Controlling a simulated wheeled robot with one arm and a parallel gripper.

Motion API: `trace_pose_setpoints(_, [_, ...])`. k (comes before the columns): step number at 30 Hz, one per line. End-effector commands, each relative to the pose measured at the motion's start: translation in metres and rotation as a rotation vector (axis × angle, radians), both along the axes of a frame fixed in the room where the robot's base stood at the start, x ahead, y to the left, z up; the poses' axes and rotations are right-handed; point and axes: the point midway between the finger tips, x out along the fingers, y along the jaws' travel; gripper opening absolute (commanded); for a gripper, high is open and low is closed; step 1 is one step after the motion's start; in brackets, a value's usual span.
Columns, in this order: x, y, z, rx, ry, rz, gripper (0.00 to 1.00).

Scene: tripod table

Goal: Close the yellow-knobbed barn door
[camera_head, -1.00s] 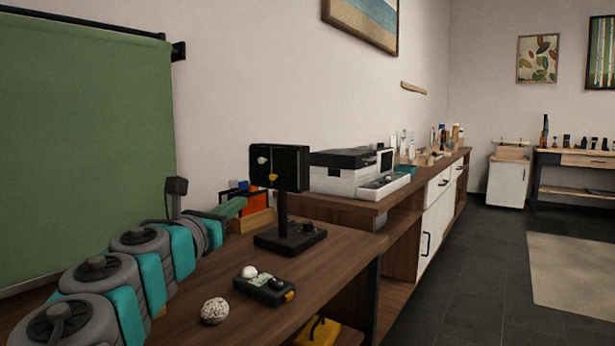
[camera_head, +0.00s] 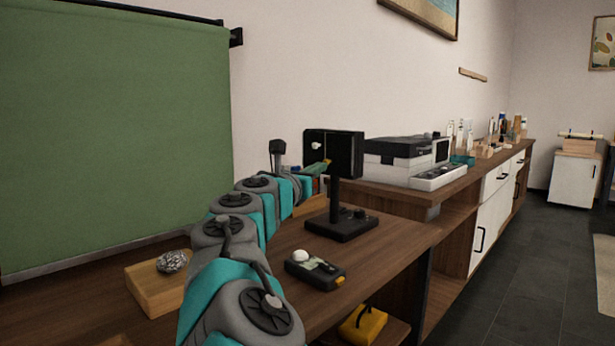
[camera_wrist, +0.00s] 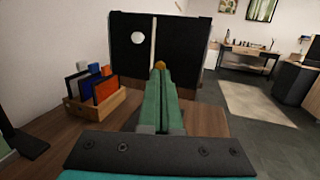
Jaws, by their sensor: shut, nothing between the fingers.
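A black box-shaped head with two dark door panels stands on a post on the wooden table. The left panel (camera_wrist: 130,60) has a white knob (camera_wrist: 138,38). The right panel (camera_wrist: 185,48) is beside it, with a narrow pale upright strip between them. The yellow knob (camera_wrist: 160,64) shows just past the tips of my green gripper (camera_wrist: 159,72), partly hidden by them. My gripper is shut and empty, its tips close to the panels; I cannot tell if they touch. In the head view the white knob (camera_head: 316,146) shows, and my gripper (camera_head: 322,168) reaches the panel's lower left.
A wooden holder with coloured cards (camera_wrist: 98,105) stands left of the head. A black device with a white ball (camera_head: 316,269) lies in front of the stand base (camera_head: 341,225). A wooden block with a speckled stone (camera_head: 172,262) is at left. A printer (camera_head: 408,157) stands behind.

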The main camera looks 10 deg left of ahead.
Motion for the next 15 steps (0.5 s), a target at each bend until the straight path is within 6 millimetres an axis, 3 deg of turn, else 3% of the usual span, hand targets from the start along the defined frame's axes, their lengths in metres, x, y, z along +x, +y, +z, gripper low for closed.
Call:
trace_pose_setpoints(5, [0.0095, -0.0046, 0.0008, 0.000, 0.000, -0.001, 0.00])
trace_pose_setpoints(15, [0.0105, -0.0050, 0.0015, 0.000, 0.000, -0.001, 0.00])
